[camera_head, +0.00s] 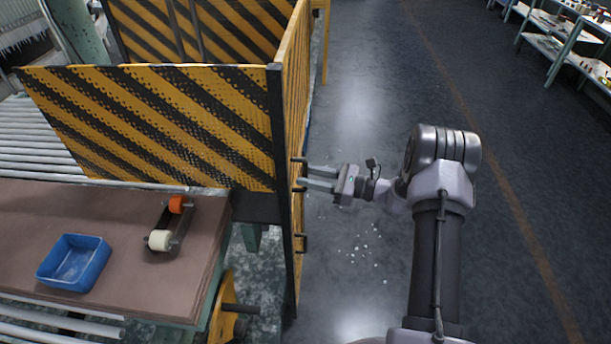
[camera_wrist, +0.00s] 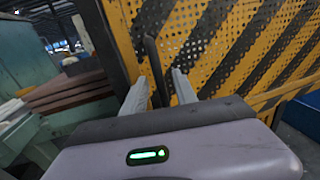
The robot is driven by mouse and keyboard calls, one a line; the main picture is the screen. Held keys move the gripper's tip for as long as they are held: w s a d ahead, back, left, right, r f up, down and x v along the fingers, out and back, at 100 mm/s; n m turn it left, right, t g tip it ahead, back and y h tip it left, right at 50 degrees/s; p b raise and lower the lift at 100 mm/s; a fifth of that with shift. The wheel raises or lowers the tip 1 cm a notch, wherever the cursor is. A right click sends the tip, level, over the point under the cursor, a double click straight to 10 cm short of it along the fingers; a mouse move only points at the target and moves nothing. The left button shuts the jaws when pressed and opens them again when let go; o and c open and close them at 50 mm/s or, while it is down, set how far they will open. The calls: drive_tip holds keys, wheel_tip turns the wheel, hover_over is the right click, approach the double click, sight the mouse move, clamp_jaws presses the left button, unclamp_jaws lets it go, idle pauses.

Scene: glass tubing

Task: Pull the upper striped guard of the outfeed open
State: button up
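The upper striped guard (camera_head: 295,90) is a yellow and black perforated panel, seen nearly edge-on in the head view. It fills the upper right of the wrist view (camera_wrist: 235,45) and looks closed. Its dark bar handle (camera_wrist: 151,58) stands upright in the wrist view. My gripper (camera_head: 306,175) points left at the guard by this handle. In the wrist view my gripper (camera_wrist: 160,82) has its fingers apart, one on each side of the handle, with a visible gap at the right finger. I cannot tell whether the left finger touches the handle.
A second dark handle (camera_head: 302,243) sits lower on the same side. A brown table (camera_head: 120,215) at left carries a blue tray (camera_head: 75,262) and a tape dispenser (camera_head: 167,228). The floor (camera_head: 370,100) to the right of the guard is open; shelves (camera_head: 570,45) stand far right.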

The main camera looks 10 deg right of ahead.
drive_tip(key=shift+w+a, duration=0.25)
drive_tip(key=shift+a, duration=0.25)
clamp_jaws()
idle(1.1)
